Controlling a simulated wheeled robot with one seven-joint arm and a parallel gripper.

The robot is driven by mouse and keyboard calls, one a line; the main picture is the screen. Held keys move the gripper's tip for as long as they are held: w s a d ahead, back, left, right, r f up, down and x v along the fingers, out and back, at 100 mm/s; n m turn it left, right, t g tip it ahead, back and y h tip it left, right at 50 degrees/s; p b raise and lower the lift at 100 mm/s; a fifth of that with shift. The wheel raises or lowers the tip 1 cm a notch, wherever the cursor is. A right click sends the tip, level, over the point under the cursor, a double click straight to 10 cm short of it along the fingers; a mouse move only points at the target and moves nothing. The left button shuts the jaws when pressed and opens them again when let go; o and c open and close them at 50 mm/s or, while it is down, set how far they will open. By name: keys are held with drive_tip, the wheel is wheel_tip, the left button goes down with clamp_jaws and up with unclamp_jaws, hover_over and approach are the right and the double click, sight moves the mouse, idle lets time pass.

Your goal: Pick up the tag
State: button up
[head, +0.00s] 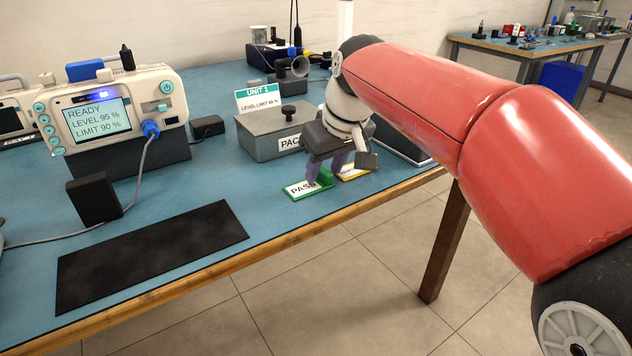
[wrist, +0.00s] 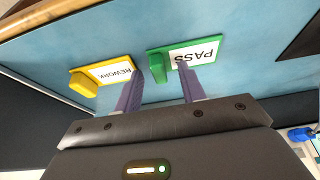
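Two tags lie on the blue bench top near its front edge. The green-edged PASS tag (head: 301,190) has a raised green grip block; it also shows in the wrist view (wrist: 203,54). The yellow REWORK tag (head: 354,172) lies beside it, partly hidden by my gripper in the head view and clear in the wrist view (wrist: 108,74). My gripper (wrist: 160,67) points down over the PASS tag, its purple fingers apart. In the wrist view the green block appears between the fingers; I cannot tell whether they touch it. In the head view my gripper (head: 322,176) partly covers that block.
A monitor (head: 112,110) reads "READY, LEVEL 95 %, LIMIT 90 %". A grey box (head: 262,140) with a "UNIT 1" card (head: 256,98) stands close behind the tags. A black mat (head: 150,255) lies front left. Bare bench top lies between mat and tags.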

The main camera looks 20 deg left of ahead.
clamp_jaws()
drive_tip(key=shift+r, duration=0.1)
